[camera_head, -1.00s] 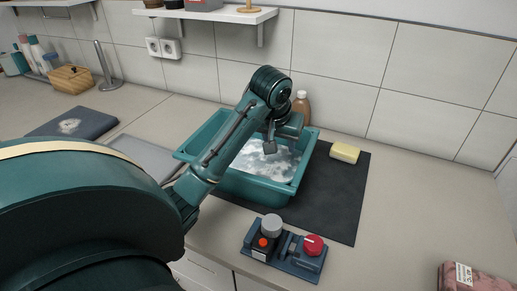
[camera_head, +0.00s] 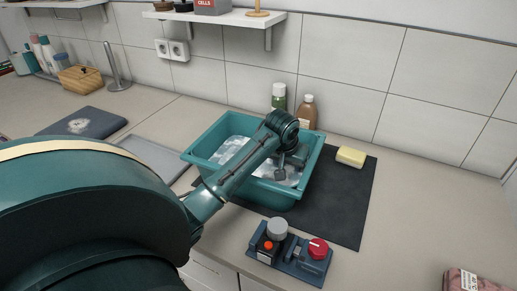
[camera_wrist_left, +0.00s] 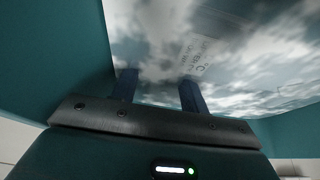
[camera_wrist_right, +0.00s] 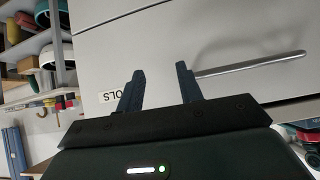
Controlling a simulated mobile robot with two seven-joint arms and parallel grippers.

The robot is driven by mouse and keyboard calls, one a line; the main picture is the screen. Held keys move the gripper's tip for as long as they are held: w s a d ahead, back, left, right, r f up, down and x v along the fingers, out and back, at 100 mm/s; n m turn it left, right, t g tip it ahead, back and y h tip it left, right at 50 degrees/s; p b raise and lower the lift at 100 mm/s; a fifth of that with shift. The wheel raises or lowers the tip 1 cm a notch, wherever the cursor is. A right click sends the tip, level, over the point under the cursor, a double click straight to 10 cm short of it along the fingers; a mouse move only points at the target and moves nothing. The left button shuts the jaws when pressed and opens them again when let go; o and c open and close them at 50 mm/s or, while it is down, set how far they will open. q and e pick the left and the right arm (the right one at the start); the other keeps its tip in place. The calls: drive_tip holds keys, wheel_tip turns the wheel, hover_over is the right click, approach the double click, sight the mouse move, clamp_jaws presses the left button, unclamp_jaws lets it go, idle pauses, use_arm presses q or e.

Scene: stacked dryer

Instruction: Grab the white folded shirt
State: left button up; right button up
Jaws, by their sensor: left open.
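A teal basin (camera_head: 201,165) on the counter holds something white and grey, mottled like foam or cloth (camera_head: 232,150). I cannot make out a clearly folded white shirt. My left gripper (camera_head: 283,172) is over the right part of the basin, pointing down into it. In the left wrist view its fingers (camera_wrist_left: 158,82) are apart with nothing seen between them. Ahead of them lies a pale surface (camera_wrist_left: 200,50) with printed lettering and white patches. My right gripper (camera_wrist_right: 160,72) is open and empty before a grey drawer front (camera_wrist_right: 225,35), outside the head view.
A dark mat (camera_head: 338,205) lies under the basin, with a yellow sponge (camera_head: 351,156) on it. Two bottles (camera_head: 307,112) stand behind. A control box with a red knob (camera_head: 318,247) is in front. A dark folded cloth (camera_head: 82,122) and grey tray (camera_head: 150,155) lie left.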

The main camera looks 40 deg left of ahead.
use_arm(q)
clamp_jaws()
idle(0.3)
drive_tip(key=shift+r, duration=0.2)
wheel_tip(320, 180, up, 18)
drive_tip(key=shift+f, duration=0.2)
idle(0.5)
